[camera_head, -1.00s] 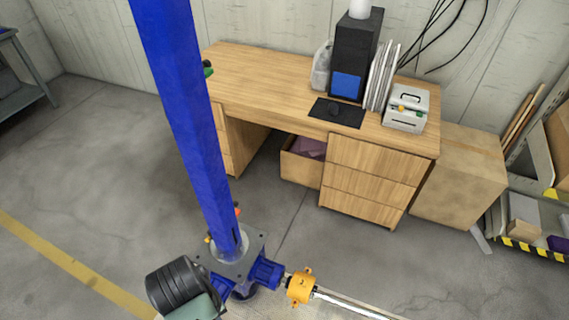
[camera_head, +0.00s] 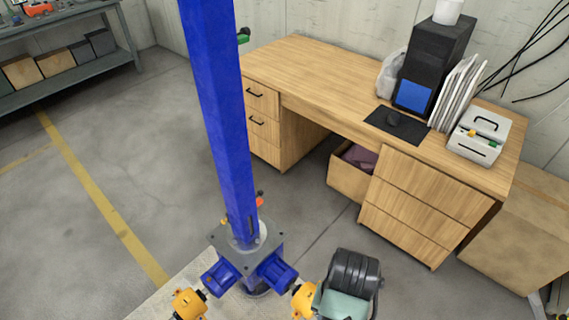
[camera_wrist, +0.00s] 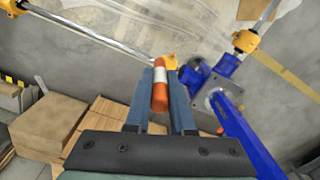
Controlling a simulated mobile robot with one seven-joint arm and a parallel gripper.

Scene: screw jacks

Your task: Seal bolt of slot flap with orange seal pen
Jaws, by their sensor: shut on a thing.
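The orange seal pen (camera_wrist: 159,97), with a white band, sits between the fingers of my gripper (camera_wrist: 162,76) in the wrist view. My gripper is shut on it. The screw jack (camera_head: 250,258) is blue, with a tall column (camera_head: 220,110) and a grey top plate. It also shows in the wrist view (camera_wrist: 212,92), to the right of the pen and apart from it. A small orange part (camera_head: 260,198) and a yellow one (camera_head: 224,221) show at the column's foot. I cannot make out the slot flap or its bolt. My gripper's fingertips do not show in the head view.
Yellow couplings (camera_head: 188,303) and shafts lead away from the jack. A wooden desk (camera_head: 290,65) stands behind it, with a drawer (camera_head: 350,177) pulled out. A white box (camera_head: 480,137) is on the desk. A grey shelf (camera_head: 75,62) is at left. Floor left of the jack is clear.

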